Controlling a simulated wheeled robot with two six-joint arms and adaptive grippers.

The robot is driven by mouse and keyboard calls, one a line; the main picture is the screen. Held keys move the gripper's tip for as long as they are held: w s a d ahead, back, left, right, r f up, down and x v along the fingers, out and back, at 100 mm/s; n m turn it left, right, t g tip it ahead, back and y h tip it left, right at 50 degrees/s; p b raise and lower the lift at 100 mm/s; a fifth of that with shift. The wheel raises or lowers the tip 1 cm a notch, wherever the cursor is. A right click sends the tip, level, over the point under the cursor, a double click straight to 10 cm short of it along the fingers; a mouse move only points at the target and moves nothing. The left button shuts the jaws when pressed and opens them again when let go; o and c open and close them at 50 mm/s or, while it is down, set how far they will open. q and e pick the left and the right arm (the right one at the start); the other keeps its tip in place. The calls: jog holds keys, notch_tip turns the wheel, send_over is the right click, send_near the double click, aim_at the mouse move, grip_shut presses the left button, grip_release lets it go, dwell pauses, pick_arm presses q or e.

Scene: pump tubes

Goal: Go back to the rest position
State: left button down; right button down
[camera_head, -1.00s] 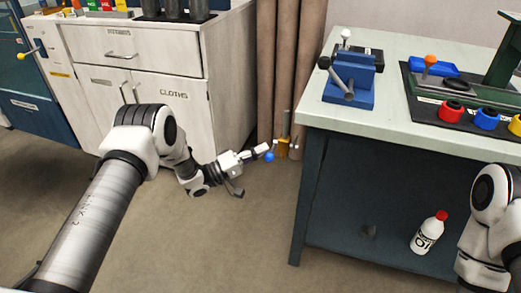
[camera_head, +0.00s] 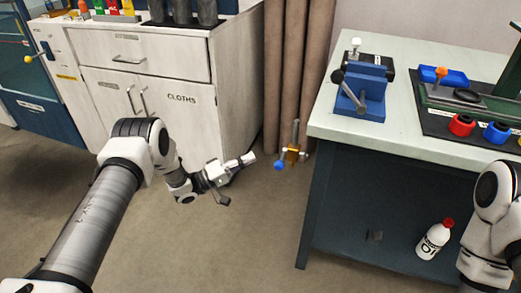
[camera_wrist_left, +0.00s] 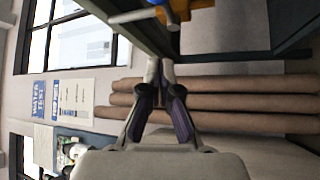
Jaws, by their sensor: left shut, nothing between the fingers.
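My left gripper (camera_head: 248,158) is shut and empty, held in the air in front of the white cabinet, left of the workbench. In the left wrist view its fingers (camera_wrist_left: 160,68) meet at the tips with nothing between them. My right arm enters at the right edge of the head view; its gripper is outside the picture.
The workbench (camera_head: 400,130) carries a blue vise (camera_head: 360,95) and coloured rings. The white cabinet (camera_head: 190,115) stands behind my left arm. A white bottle (camera_head: 433,240) is under the bench. The floor between is clear.

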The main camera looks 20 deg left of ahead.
pick_arm(q)
jog(key=shift+s+a+f, duration=0.25)
jog(key=shift+a+f, duration=0.45)
jog(key=shift+a, duration=0.2)
